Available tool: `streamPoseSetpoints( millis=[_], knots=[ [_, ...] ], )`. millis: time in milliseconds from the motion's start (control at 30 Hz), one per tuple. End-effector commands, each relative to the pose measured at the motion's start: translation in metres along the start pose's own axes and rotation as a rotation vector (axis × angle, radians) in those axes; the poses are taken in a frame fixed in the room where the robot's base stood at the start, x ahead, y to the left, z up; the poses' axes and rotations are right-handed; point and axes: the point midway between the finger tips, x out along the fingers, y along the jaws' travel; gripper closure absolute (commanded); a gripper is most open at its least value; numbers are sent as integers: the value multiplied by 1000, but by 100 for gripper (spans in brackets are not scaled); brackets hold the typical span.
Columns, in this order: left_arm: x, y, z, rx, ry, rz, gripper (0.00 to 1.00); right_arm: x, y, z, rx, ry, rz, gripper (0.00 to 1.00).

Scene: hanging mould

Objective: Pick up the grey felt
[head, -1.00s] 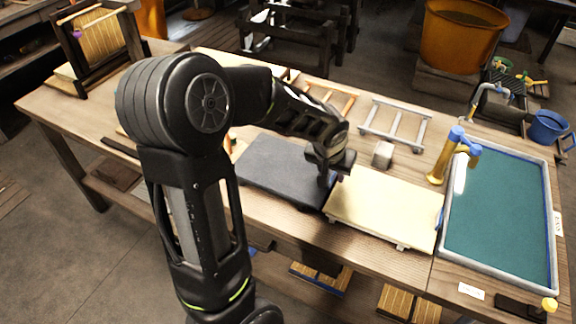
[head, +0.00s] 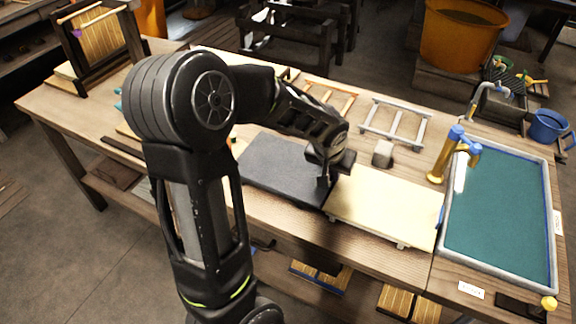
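The grey felt looks to be the flat dark grey sheet (head: 278,160) lying on the table left of a cream board. A small grey block (head: 383,153) stands behind the board. My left gripper (head: 324,181) points down at the right end of the dark grey sheet, near the gap to the cream board. Its fingertips are small and dark, and I cannot tell whether they are open or touch the sheet. My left arm hides part of the sheet's left side. My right gripper is not in view.
The cream board (head: 385,208) lies right of the sheet. A blue-green tray (head: 500,215) with a grey rim is further right, beside a yellow-and-blue post (head: 447,155). A grey ladder-like rack (head: 395,122) lies behind. A framed bamboo screen (head: 98,38) stands at the far left.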

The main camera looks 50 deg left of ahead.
Motion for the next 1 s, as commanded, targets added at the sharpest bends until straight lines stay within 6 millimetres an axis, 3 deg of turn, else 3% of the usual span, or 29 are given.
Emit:
streamPoseSetpoints(
  millis=[700, 867, 1000],
  knots=[
    [-2, 0, -1, 0, 1, 0, 100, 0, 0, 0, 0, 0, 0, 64],
    [-16, 0, -8, -1, 4, 0, 100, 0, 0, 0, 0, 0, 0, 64],
    [-39, 0, -18, -1, 7, 0, 100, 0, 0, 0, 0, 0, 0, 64]
  ],
)
